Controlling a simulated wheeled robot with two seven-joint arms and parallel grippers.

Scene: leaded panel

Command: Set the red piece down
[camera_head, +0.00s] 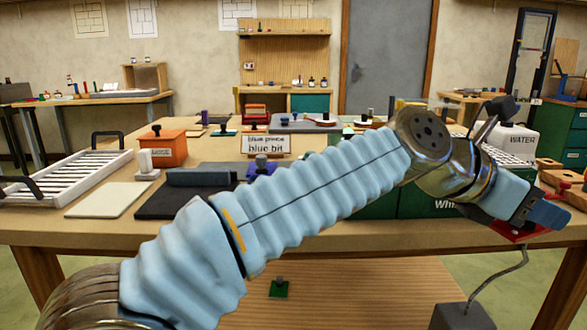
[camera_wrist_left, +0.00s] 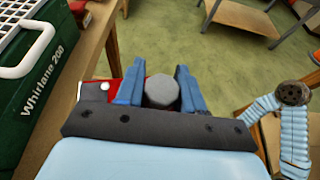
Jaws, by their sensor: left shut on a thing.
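The red piece (camera_head: 515,232) is a flat red plate, partly hidden under my left gripper at the right of the head view. My left gripper (camera_head: 550,212) reaches across the table to the right, past the front edge. In the left wrist view its blue fingers (camera_wrist_left: 161,88) are shut on a round grey knob that appears to belong to the red piece, whose red surface (camera_wrist_left: 133,68) shows beside the left finger. The piece is beside the table edge, apparently over the floor; its exact height is unclear. My right gripper shows in neither view.
A green Whirlane 200 box (camera_wrist_left: 36,75) stands on the table close by, with a white WATER container (camera_head: 512,142) behind my arm. A white rack (camera_head: 68,175), an orange box (camera_head: 165,148) and a dark block (camera_head: 200,177) stand left. A green piece (camera_head: 278,289) lies low, below the tabletop.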

